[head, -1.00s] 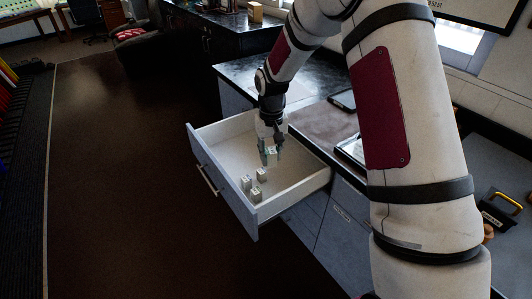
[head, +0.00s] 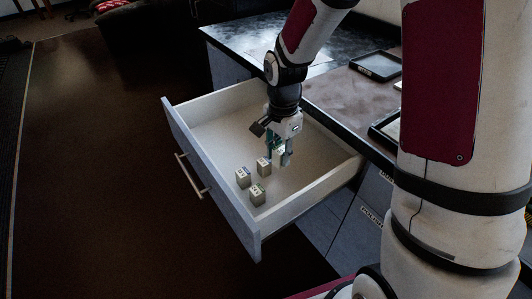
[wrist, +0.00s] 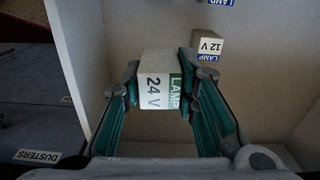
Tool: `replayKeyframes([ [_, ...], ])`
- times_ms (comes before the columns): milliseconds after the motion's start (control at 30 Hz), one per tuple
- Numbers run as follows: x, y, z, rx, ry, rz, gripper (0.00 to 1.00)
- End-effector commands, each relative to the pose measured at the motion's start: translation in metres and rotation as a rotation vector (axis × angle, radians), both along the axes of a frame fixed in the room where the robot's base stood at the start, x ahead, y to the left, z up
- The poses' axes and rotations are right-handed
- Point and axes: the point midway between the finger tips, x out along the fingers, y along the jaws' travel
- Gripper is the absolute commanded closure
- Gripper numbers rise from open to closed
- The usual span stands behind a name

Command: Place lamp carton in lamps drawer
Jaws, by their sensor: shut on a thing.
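The lamp carton (wrist: 158,78), marked 24 V and LAMP, is between the two fingers of my gripper (wrist: 165,100) in the wrist view. In the head view my gripper (head: 279,158) points down inside the open drawer (head: 215,138), and the held carton (head: 279,154) is partly hidden by the fingers. Several small cartons stand on the drawer floor near its front: one at the left (head: 243,177), one nearer my gripper (head: 264,167) and one at the near side (head: 257,195). The wrist view shows a 12 V carton (wrist: 208,46) beyond the held one. Whether the held carton touches the floor I cannot tell.
The dark countertop (head: 325,95) lies behind the drawer, with a black tray (head: 376,66) on it. A closed drawer front labelled POLISH (head: 372,214) is at the right. A DUSTERS label (wrist: 38,156) shows in the wrist view. The drawer's back-left floor is clear.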

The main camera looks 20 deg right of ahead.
Motion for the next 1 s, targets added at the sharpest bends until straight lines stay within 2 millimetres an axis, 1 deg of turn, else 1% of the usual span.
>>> replayKeyframes([
  [33, 0.000, 0.000, -0.005, -0.001, -0.001, -0.023, 0.87],
  [167, -0.002, 0.000, -0.014, -0.001, 0.002, -0.059, 0.87],
  [433, -0.003, 0.000, -0.059, 0.000, 0.003, -0.063, 0.87],
  [500, -0.003, 0.000, -0.066, -0.001, 0.002, -0.062, 0.87],
  [667, -0.003, 0.000, -0.076, 0.000, 0.001, -0.062, 0.87],
  [900, -0.003, 0.000, -0.106, 0.000, 0.002, -0.059, 0.87],
  [1000, -0.003, 0.000, -0.108, 0.000, 0.000, -0.060, 0.87],
])
